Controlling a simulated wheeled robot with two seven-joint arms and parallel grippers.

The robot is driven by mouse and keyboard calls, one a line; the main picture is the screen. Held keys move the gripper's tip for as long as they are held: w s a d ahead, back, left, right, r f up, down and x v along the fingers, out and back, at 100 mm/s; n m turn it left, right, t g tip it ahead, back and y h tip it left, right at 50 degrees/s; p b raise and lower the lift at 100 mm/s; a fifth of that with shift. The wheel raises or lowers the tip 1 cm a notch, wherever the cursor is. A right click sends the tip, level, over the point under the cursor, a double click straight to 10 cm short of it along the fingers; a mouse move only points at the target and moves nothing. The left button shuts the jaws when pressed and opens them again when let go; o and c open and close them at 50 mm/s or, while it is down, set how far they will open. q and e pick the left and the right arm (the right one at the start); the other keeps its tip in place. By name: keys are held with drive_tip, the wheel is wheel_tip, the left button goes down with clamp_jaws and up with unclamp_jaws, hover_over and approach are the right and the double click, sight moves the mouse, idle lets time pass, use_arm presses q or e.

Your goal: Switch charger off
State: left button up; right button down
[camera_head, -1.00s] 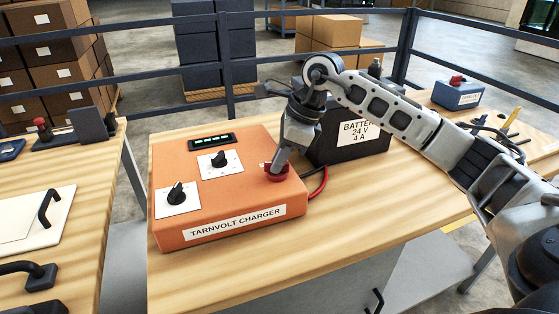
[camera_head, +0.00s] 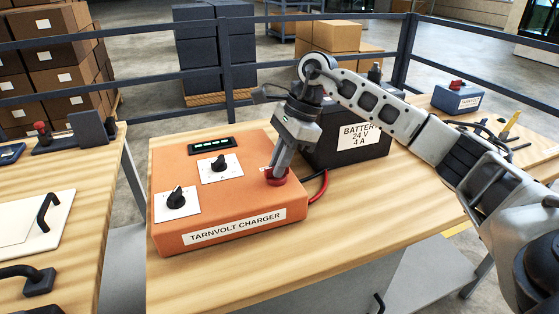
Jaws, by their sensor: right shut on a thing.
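The orange charger (camera_head: 235,215), labelled TARNVOLT CHARGER, sits on the wooden table. Its top has two black knobs on white plates, the nearer left knob (camera_head: 176,199) and the farther knob (camera_head: 219,163). A dark display (camera_head: 211,144) with lit green segments lies at its back. A red round switch (camera_head: 276,180) is at its right side. My right gripper (camera_head: 277,169) points down and is shut on the red switch, hiding part of it. My left gripper is not in view.
Side tables stand left and right. A blue box (camera_head: 457,98) with a red button is at back right. The table front is clear.

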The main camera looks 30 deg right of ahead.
drive_tip(key=c, duration=1.5)
unclamp_jaws()
drive_tip(key=shift+o, duration=0.2)
drive_tip(key=v, duration=1.6)
